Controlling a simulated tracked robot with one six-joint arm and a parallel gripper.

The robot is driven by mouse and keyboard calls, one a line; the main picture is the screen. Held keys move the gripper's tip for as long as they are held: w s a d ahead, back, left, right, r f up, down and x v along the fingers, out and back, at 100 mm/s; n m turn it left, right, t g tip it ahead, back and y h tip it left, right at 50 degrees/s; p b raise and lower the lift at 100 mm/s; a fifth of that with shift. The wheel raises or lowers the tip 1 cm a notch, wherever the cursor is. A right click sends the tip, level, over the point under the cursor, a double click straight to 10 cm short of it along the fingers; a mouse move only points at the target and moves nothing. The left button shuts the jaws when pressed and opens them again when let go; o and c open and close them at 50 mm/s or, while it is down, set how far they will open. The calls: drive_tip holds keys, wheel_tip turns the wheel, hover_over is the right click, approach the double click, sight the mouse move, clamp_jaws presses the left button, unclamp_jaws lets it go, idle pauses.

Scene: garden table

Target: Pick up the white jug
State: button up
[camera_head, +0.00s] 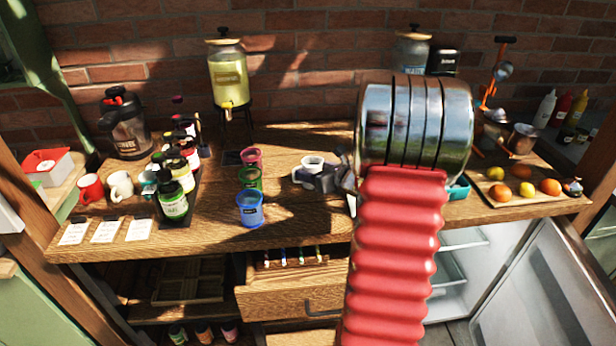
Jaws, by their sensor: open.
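A small white jug (311,162) stands on the wooden table, right of the coloured cups. Its rim and a handle on its left side show; its lower right part is hidden behind my gripper. My gripper (318,182) is dark grey, open, and sits right in front of the jug at its right side. I cannot tell whether the jaws touch the jug or are around it. My red ribbed arm and its shiny metal joint cover the table to the right of it.
Pink, green and blue cups (250,209) stand left of the jug. Several bottles (174,200) and mugs are farther left. A drink dispenser (229,75) stands behind. A fruit board (508,190) lies at right. Below, a drawer (290,290) and a fridge door (540,290) are open.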

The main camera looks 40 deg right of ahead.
drive_tip(key=shift+c, duration=0.5)
drive_tip(key=c, duration=0.9)
drive_tip(key=shift+r, duration=0.3)
drive_tip(key=shift+c, duration=0.2)
wheel_tip(320, 180, up, 9)
drive_tip(key=shift+r, duration=0.2)
idle(0.9)
